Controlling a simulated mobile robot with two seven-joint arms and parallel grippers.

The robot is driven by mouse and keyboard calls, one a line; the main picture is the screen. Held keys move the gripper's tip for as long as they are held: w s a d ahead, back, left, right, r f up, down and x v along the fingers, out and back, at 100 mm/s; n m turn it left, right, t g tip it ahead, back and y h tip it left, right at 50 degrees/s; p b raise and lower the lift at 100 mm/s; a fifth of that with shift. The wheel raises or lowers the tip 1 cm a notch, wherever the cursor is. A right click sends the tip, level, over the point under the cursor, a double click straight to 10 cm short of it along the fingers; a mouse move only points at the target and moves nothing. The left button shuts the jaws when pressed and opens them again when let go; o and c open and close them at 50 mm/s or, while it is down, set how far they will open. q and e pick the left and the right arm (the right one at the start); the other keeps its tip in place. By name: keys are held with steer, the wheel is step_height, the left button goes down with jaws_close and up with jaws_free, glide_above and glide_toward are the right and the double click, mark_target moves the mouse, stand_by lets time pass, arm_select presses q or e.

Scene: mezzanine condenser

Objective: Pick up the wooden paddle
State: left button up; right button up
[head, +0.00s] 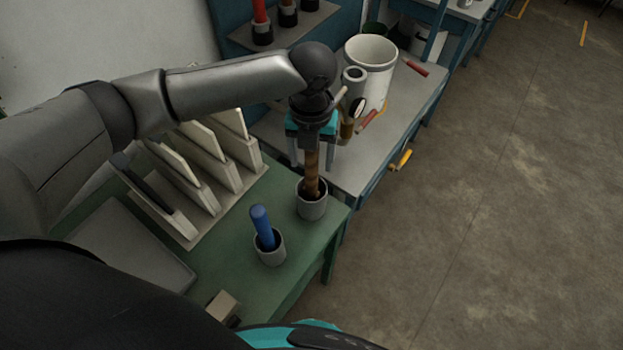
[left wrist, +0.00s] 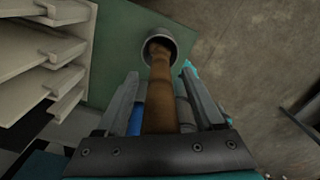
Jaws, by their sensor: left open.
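The wooden paddle (head: 312,174) stands upright in a grey cup (head: 312,206) near the right edge of the green table. My left gripper (head: 312,168) points down over it, with one finger on each side of the brown handle. The gripper is open, and its palm hides the paddle's top in the head view. In the left wrist view the paddle (left wrist: 160,92) runs between the two spread fingers (left wrist: 159,76), down into the cup (left wrist: 178,35). Gaps show between the handle and the fingers. My right gripper is not in view.
A blue-handled tool (head: 262,226) stands in another cup (head: 271,252) closer to me. A slotted rack (head: 188,213) with upright boards is to the left. A grey bench (head: 410,108) behind holds a white bucket (head: 371,75) and tools. Open floor (head: 490,200) lies right.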

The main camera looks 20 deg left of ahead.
arm_select(q)
steer(key=shift+c, duration=0.3)
jaws_close()
steer(key=shift+r, duration=0.2)
